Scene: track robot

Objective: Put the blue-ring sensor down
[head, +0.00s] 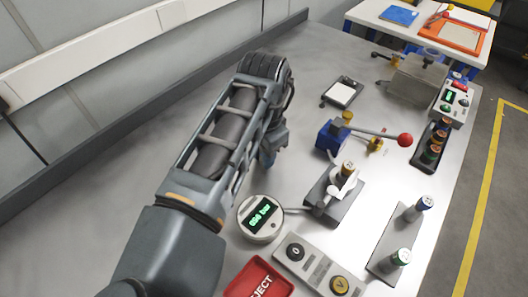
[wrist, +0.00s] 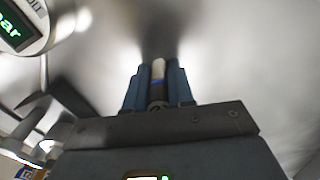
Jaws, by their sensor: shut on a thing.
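In the head view my arm reaches over the left part of the bench (head: 130,160). It hides the held sensor and most of my gripper there.
Right of my arm stand a blue clamp (head: 330,138) with a red-knobbed lever, a grey fixture (head: 322,195), a round gauge (head: 247,226) and a button box (head: 318,268). A red reject tray (head: 238,290) is in front. Racks (head: 385,266) hold cylinders at right. Bench left of my arm is bare.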

